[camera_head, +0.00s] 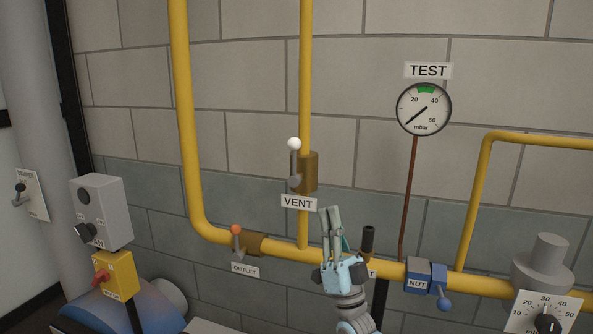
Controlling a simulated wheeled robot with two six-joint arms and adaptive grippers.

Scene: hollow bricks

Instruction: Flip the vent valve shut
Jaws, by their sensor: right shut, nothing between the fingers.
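The vent valve (308,172) is a brass body on a vertical yellow pipe, above the VENT label (298,202). Its grey lever (295,165) with a white ball knob (294,144) points up, roughly in line with the pipe. My right gripper (330,210) is shut and empty, with its fingers pointing up. In the picture it is below and right of the valve, apart from the lever. It hides part of the horizontal yellow pipe and of a label behind it. My left gripper is not in view.
An outlet valve with an orange knob (236,229) is at lower left. A black handle (367,240) stands just right of my gripper. A blue valve (419,273) and TEST gauge (424,109) are farther right. The wall around the vent lever is clear.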

